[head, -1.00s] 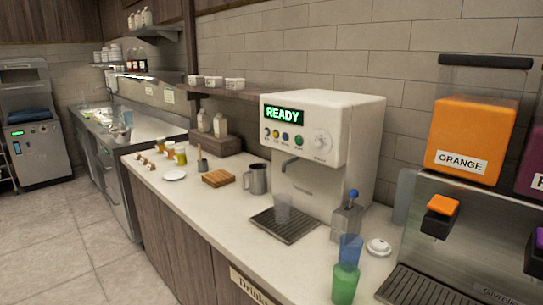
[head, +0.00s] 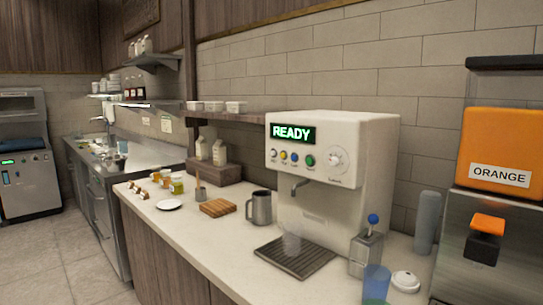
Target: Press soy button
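A white drinks machine (head: 365,150) stands on the counter, its display (head: 293,133) reading READY in green. Below the display is a row of small buttons: a pale one (head: 273,154), a yellow one (head: 283,155), a blue one (head: 294,157) and a green one (head: 309,160). Their labels are too small to read, so I cannot tell which is soy. A round dial (head: 336,158) sits to their right. Neither of my grippers is in view.
A metal mug (head: 260,208) and a wooden block (head: 217,208) stand left of the machine. At right are a blue-knobbed dispenser (head: 366,250), a blue cup (head: 376,282), a white lid (head: 406,281) and an orange juice dispenser (head: 503,140). Floor (head: 60,265) is clear at left.

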